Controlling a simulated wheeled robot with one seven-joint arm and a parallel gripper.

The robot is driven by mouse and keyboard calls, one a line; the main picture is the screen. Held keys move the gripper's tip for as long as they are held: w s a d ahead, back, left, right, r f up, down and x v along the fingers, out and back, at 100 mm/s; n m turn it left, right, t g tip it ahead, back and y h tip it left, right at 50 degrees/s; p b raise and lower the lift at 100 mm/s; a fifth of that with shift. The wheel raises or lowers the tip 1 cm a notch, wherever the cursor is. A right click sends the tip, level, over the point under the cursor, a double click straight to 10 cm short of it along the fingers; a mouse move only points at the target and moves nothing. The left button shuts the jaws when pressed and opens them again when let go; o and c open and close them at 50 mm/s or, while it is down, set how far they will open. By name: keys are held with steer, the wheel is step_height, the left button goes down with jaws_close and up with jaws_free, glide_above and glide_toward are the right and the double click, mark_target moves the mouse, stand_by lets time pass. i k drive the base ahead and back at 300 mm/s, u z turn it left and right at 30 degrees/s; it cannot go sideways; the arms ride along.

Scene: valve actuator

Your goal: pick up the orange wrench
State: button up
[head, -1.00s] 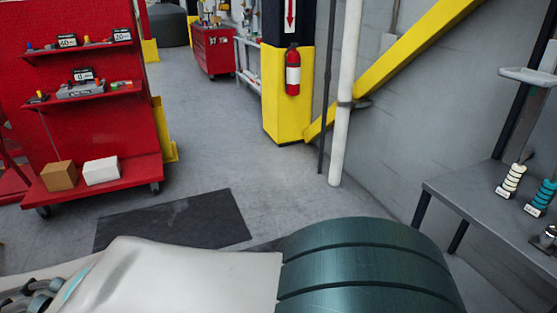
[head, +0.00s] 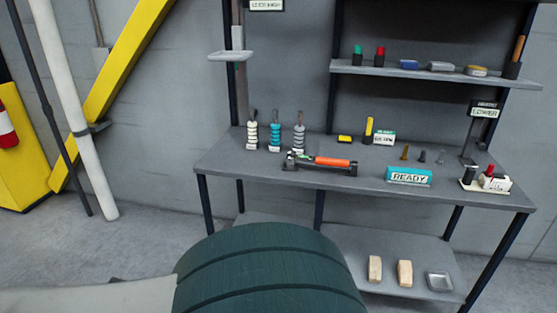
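The orange wrench (head: 330,161) lies near the front left of the grey workbench top (head: 350,182) in the head view. Its orange handle points right, and its dark metal head is at the left. It seems to rest on a low dark holder, but the detail is too small to be sure. My gripper is not in view. Only a white and dark teal part of my own body shows at the bottom, apart from the wrench in the picture.
Three ringed posts (head: 275,136) stand behind the wrench. A teal READY sign (head: 408,176) is to its right. A shelf (head: 430,72) with small items hangs above. A lower shelf (head: 380,262) holds wooden blocks. A white pipe (head: 75,120) and yellow beam (head: 125,62) are at left.

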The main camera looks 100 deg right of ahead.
mark_target(291, 162)
steer(key=z, duration=2.5)
steer(key=k, duration=0.2)
steer(key=z, duration=1.2)
steer(key=k, duration=0.6)
steer(key=u, duration=0.55)
steer(key=i, duration=2.1)
steer(key=z, duration=1.45)
steer(key=i, duration=0.4)
steer(key=z, duration=0.2)
